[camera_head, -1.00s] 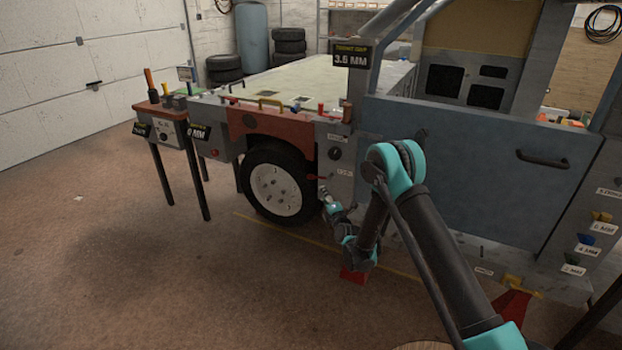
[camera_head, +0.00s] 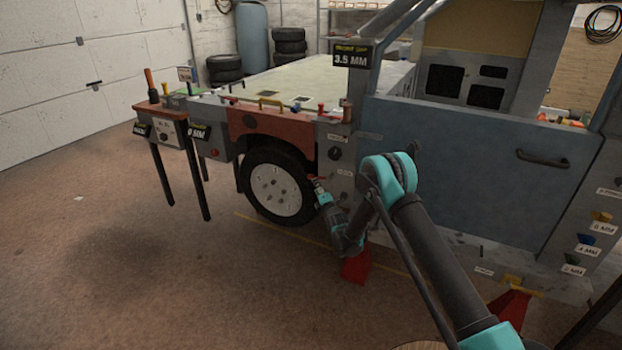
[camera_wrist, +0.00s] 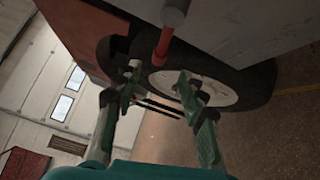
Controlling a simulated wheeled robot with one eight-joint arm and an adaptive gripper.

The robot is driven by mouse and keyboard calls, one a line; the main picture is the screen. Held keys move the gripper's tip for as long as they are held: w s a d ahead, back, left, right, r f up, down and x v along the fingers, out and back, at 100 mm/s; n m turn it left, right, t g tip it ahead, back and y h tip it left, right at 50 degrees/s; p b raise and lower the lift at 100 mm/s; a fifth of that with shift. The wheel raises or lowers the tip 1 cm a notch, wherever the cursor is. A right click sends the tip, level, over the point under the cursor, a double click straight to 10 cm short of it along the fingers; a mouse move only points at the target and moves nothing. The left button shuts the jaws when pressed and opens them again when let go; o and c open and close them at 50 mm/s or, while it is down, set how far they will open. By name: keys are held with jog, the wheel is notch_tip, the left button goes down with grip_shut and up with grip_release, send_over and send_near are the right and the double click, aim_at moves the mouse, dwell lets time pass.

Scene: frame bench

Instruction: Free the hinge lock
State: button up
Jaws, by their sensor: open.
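A small red lever (camera_head: 318,177) sticks out low on the grey post beside the wheel; I take it for the hinge lock, but its label is too small to read. In the wrist view a red rod (camera_wrist: 165,40) with a grey end hangs between and just beyond my fingertips. My gripper (camera_head: 318,186) is just below the lever in the head view. In the wrist view my gripper (camera_wrist: 159,75) has its fingers spread with nothing between the pads. I cannot tell whether a finger touches the rod.
The wheel (camera_head: 277,190) stands close left of my gripper under the red fender (camera_head: 270,130). The blue door panel (camera_head: 470,165) is to the right. A red stand (camera_head: 356,268) is on the floor below my arm. A sign (camera_head: 352,57) hangs above. Floor at left is clear.

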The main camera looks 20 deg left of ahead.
aim_at(311, 177)
jog(key=x, duration=0.9)
jog(key=shift+w+a, duration=0.1)
jog(key=shift+w, duration=0.1)
grip_shut()
